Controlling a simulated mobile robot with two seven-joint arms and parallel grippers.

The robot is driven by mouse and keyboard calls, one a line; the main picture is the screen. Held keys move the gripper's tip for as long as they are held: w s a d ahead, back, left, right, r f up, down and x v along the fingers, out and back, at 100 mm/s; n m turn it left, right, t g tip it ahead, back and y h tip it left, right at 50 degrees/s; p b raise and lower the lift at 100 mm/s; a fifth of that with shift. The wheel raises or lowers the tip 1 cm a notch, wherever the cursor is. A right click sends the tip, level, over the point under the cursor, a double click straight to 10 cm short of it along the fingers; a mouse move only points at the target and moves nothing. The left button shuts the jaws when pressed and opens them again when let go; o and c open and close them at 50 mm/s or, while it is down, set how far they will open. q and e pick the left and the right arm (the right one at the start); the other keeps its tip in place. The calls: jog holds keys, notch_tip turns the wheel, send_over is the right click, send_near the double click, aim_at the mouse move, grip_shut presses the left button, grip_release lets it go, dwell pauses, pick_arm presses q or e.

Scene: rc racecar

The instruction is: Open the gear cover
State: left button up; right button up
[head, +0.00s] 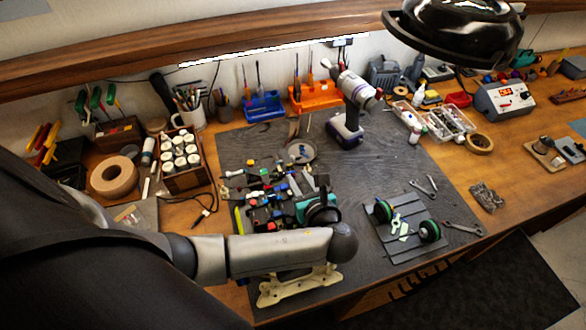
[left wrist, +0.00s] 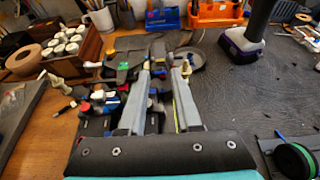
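The racecar (head: 268,205), a dense cluster of black, blue, red and yellow parts, lies on the dark mat left of centre. It also shows in the left wrist view (left wrist: 98,112), partly hidden by my fingers. I cannot pick out the gear cover among these small parts. My left gripper (left wrist: 162,66) reaches over the right side of the cluster. Its two long grey fingers are apart, with a small gap between the tips and nothing clearly held. In the head view my forearm hides the near side of the cluster. My right gripper is not in view.
Green-rimmed wheels (head: 430,231) lie on a grey slatted board (head: 402,238) at right. A drill (head: 348,105) stands behind, near a round dish (head: 302,152). A cream frame part (head: 300,286) lies at the mat's front edge. Bare mat (head: 390,165) lies right of the cluster.

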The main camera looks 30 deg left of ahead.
aim_at(290, 165)
pick_arm(q)
jog(key=x, duration=0.5)
jog(key=shift+a, duration=0.1)
grip_shut()
dwell(0.3)
